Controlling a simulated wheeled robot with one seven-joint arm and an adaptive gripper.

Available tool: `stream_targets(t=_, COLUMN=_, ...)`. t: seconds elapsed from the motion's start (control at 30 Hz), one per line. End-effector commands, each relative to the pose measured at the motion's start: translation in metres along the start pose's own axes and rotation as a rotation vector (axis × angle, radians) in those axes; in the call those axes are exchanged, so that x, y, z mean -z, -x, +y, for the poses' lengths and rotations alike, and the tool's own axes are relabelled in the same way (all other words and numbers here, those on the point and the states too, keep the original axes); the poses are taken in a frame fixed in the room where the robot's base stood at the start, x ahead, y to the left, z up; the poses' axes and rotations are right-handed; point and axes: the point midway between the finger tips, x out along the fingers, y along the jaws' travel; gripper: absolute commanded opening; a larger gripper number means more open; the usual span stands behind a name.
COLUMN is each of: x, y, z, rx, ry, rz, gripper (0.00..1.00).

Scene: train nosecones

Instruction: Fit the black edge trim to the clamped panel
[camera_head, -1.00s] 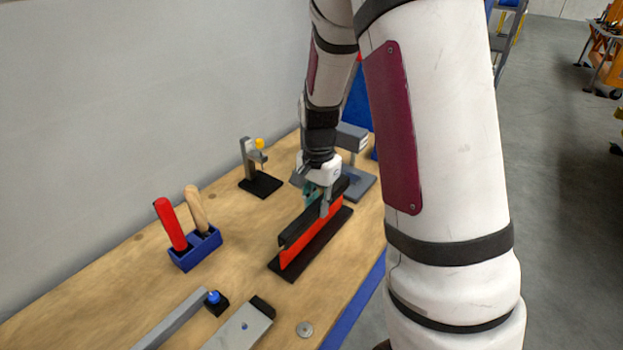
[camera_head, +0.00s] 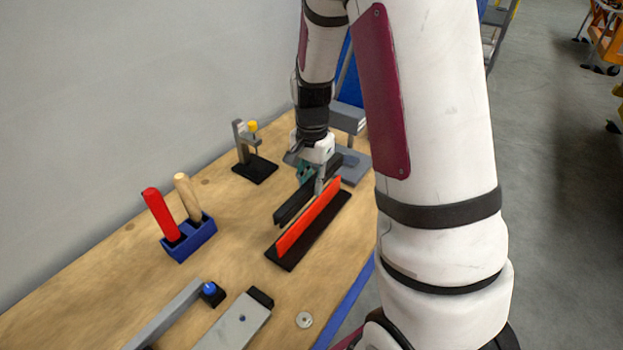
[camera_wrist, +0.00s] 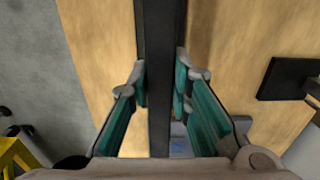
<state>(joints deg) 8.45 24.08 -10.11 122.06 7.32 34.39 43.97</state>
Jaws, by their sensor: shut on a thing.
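The red-orange panel (camera_head: 308,221) stands upright on a long black base (camera_head: 287,259) on the workbench. Its whole top edge shows bare in the head view. The black edge trim (camera_head: 290,208) is a long dark bar, roughly parallel to the panel and on its wall side. My gripper (camera_head: 311,184) is shut on the trim near its far half. In the wrist view the trim (camera_wrist: 160,60) runs between the teal-padded fingers of my gripper (camera_wrist: 160,90). The panel cannot be made out there. I cannot tell whether the trim touches the panel or how high it is.
A blue holder (camera_head: 190,240) with red and wooden handles stands left. A small clamp stand (camera_head: 252,160) is behind it, near the wall. A grey device (camera_head: 349,118) stands beyond my gripper. Grey bars (camera_head: 236,322) and a washer (camera_head: 304,320) lie in front.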

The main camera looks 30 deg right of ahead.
Motion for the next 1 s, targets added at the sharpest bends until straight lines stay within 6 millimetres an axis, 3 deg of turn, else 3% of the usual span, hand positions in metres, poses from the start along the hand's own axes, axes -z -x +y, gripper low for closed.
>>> stream_targets(t=1.0, x=0.000, y=-0.047, z=0.000, rx=0.000, ry=-0.001, rz=0.000, gripper=0.00)
